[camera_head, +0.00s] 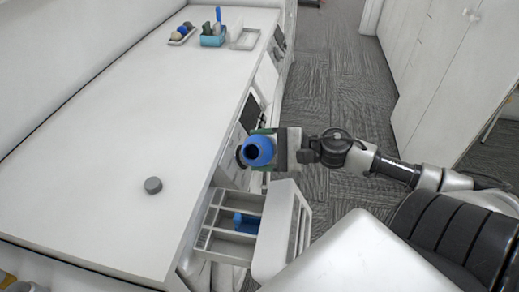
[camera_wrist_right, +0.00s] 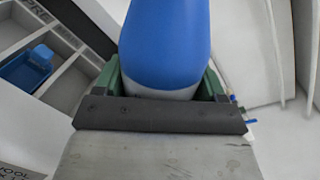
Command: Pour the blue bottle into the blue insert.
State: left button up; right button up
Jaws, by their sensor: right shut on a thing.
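The blue bottle (camera_head: 258,150) is in my right gripper (camera_head: 268,147), beside the counter's edge and above the far end of the open drawer. In the head view its round open mouth faces the camera. In the right wrist view the blue bottle (camera_wrist_right: 167,40) stands between the green fingers, with a pale band at its lower part. The blue insert (camera_head: 246,223) sits in a compartment of the open drawer, below and nearer than the bottle. It also shows at the left of the right wrist view (camera_wrist_right: 27,70), apart from the bottle. My left gripper is not in view.
The open drawer (camera_head: 207,224) has several compartments and juts out from the counter (camera_head: 110,130). A grey round lid-like piece (camera_head: 153,185) lies on the counter. At the far end are a tray of balls (camera_head: 183,34), a blue holder (camera_head: 212,40) and a white tray (camera_head: 245,39).

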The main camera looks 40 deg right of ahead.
jog(key=shift+w+d+f+n+h+b, duration=0.15)
jog(key=shift+w+d+f+n+b, duration=0.15)
jog(key=shift+n+b, duration=0.25)
jog(key=shift+w+d+f+n+h+b, duration=0.2)
jog(key=shift+f+n+b, duration=0.2)
jog(key=shift+n, duration=0.25)
jog(key=shift+f+b, duration=0.2)
jog(key=shift+b, duration=0.25)
jog(key=shift+w+d+f+n+t+b, duration=0.15)
jog(key=shift+f+n+b, duration=0.15)
jog(key=shift+n+b, duration=0.25)
jog(key=shift+d+f+n+t+b, duration=0.15)
jog(key=shift+f+n+b, duration=0.1)
jog(key=shift+n+b, duration=0.3)
jog(key=shift+f+n+h+b, duration=0.35)
jog(key=shift+f+n+b, duration=0.15)
jog(key=shift+b, duration=0.6)
jog(key=shift+r, duration=0.15)
jog(key=shift+f+n+b, duration=0.55)
jog(key=shift+n+b, duration=0.05)
jog(key=shift+b, duration=0.4)
dwell(3.0)
